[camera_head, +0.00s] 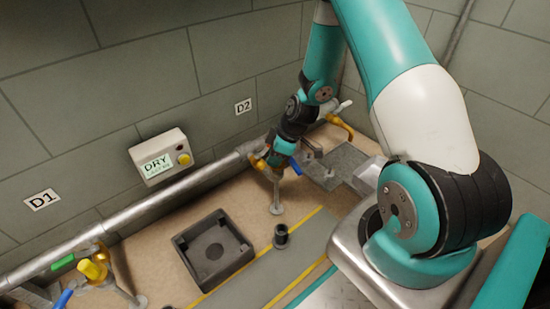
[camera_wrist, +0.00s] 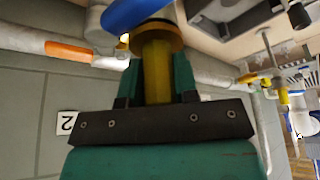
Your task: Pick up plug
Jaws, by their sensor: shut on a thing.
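In the wrist view a yellow cylindrical plug (camera_wrist: 157,72) stands between the two teal fingers of my gripper (camera_wrist: 156,85). The fingers are shut on its sides. A brass-coloured flange (camera_wrist: 158,40) and a blue handle (camera_wrist: 135,12) lie just beyond it, and the plug's end meets the flange. I cannot tell whether it is seated or free. In the head view my gripper (camera_head: 272,156) is low at the pipework below the D2 label and largely hides the plug. Another yellow plug (camera_head: 93,269) sits on the fitting near the D1 label.
A black square tray (camera_head: 190,272) and a short black cylinder (camera_head: 281,238) stand on the floor in front. A grey pipe (camera_head: 140,206) runs along the wall under a box (camera_head: 160,157) marked DRY. A grey metal block (camera_head: 345,162) stands right of my gripper.

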